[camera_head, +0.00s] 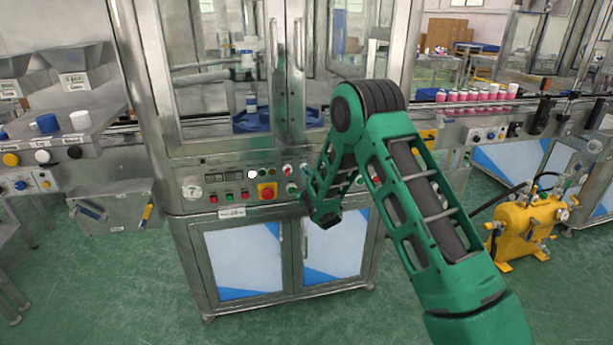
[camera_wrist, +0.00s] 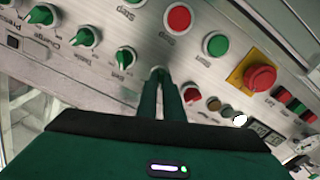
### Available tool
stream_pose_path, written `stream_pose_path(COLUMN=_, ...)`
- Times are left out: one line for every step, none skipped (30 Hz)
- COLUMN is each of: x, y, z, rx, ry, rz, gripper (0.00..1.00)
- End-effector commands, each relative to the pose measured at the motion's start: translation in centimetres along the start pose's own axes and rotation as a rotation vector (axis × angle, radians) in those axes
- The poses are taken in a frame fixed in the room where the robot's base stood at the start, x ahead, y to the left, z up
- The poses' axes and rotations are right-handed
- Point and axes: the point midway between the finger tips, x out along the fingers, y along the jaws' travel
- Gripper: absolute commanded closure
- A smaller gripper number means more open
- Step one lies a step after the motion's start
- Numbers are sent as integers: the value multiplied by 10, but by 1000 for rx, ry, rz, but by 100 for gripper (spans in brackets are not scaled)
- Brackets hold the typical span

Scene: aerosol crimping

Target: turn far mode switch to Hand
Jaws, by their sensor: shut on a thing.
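My gripper (camera_wrist: 159,76) shows in the wrist view, its two dark green fingers close together and their tips at the panel face. The tips are shut on a small switch knob, mostly hidden by them; only a pale bit shows. A row of green selector knobs with white pointers, such as this one (camera_wrist: 125,57), runs up to the left from it. The label on the held knob cannot be read, so I cannot tell its position.
A red emergency stop (camera_wrist: 260,78) on a yellow plate is to the right. Glass doors are above the panel; a yellow unit (camera_head: 527,228) stands at right.

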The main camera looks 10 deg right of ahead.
Motion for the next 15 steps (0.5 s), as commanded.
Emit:
stream_pose_path(x=0, y=-1, z=2, rx=-28, ry=-3, rz=-1, gripper=100)
stream_pose_path(x=0, y=0, z=2, rx=-44, ry=-4, rz=-1, gripper=100)
stream_pose_path(x=0, y=0, z=2, rx=-64, ry=-4, rz=0, gripper=100)
stream_pose_path(x=0, y=0, z=2, rx=-77, ry=-4, rz=-1, gripper=100)
stream_pose_path(x=0, y=-1, z=2, rx=-89, ry=-3, rz=-1, gripper=100)
stream_pose_path(x=0, y=-1, z=2, rx=-104, ry=-3, rz=-1, gripper=100)
stream_pose_path(x=0, y=-1, z=2, rx=-114, ry=-3, rz=-1, gripper=100)
stream_pose_path(x=0, y=-1, z=2, rx=-122, ry=-3, rz=-1, gripper=100)
stream_pose_path(x=0, y=-1, z=2, rx=-132, ry=-3, rz=-1, gripper=100)
stream_pose_path(x=0, y=0, z=2, rx=-139, ry=-3, rz=-1, gripper=100)
stream_pose_path(x=0, y=0, z=2, rx=-145, ry=-3, rz=-1, gripper=100)
stream_pose_path(x=0, y=0, z=2, rx=-151, ry=-3, rz=0, gripper=100)
stream_pose_path(x=0, y=0, z=2, rx=-155, ry=-3, rz=0, gripper=100)
stream_pose_path(x=0, y=0, z=2, rx=-158, ry=-3, rz=0, gripper=100)
stream_pose_path(x=0, y=0, z=2, rx=-161, ry=-4, rz=0, gripper=100)
